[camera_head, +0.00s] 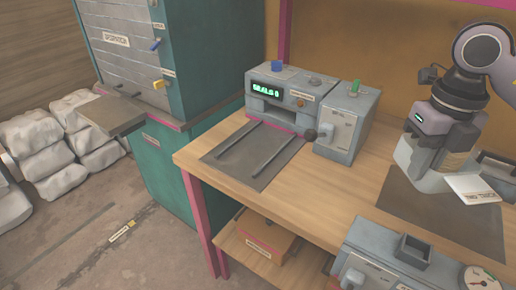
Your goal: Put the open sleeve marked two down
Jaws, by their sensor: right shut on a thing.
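My right gripper (440,155) comes in at the upper right, above the dark mat (425,211) on the wooden table. It is shut on a pale sleeve (473,188), whose white flap with dark lettering sticks out to the right. The lettering is too small to read surely. The gripper hides much of the sleeve, and I cannot tell whether it touches the mat. My left gripper is not in view.
A grey machine with a green display (267,93) and a rail plate (250,153) stands on the table, beside a grey lever box (346,125). Another grey device (385,262) is at the front right. Bare wood (335,190) lies between. A teal cabinet (215,60) stands left.

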